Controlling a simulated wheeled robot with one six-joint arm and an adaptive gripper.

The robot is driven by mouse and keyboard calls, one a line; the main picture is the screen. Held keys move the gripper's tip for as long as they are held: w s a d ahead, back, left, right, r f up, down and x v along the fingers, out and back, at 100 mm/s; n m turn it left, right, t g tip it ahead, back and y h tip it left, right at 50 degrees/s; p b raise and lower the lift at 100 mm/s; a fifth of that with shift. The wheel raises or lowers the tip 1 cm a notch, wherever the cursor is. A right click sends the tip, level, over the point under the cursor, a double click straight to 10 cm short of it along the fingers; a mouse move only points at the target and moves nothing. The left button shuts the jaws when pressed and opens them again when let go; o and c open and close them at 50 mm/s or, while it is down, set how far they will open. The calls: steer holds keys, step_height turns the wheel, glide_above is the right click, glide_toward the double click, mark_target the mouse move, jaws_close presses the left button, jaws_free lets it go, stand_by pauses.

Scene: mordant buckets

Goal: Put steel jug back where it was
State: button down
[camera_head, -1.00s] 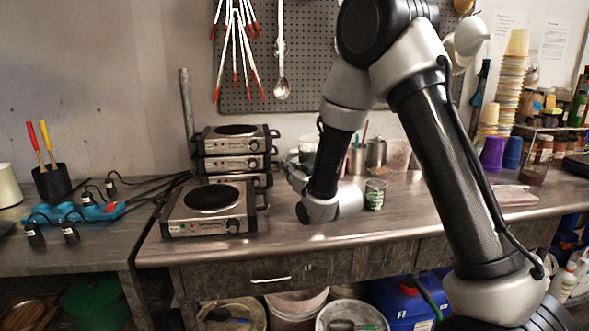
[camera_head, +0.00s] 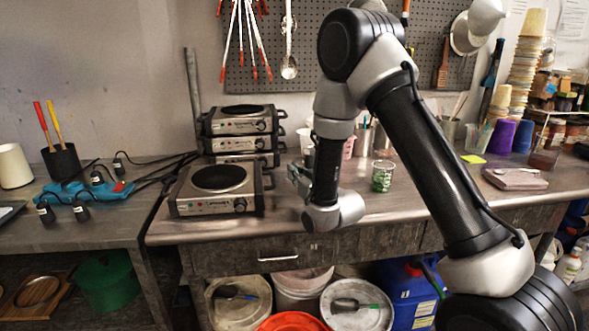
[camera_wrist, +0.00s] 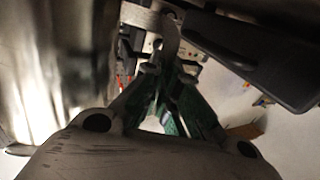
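My gripper (camera_head: 298,180) is low over the steel worktop, just right of the front hot plate and partly hidden by my wrist. In the wrist view its dark green fingers (camera_wrist: 168,78) come close together at their tips; whether a gap is left there is unclear. A pale grey curved band (camera_wrist: 152,20) shows just beyond the tips; I cannot tell what it belongs to. I cannot pick out the steel jug with certainty.
A single hot plate (camera_head: 217,188) stands left of my gripper, with stacked hot plates (camera_head: 240,132) behind it. A glass jar with green contents (camera_head: 382,176) stands to the right. A dark slab (camera_wrist: 250,52) fills the wrist view's upper right. The worktop's front right is clear.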

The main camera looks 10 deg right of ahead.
steer(key=shift+f, duration=0.35)
stand_by(0.5)
steer(key=shift+s+f, duration=0.1)
steer(key=shift+f, duration=0.25)
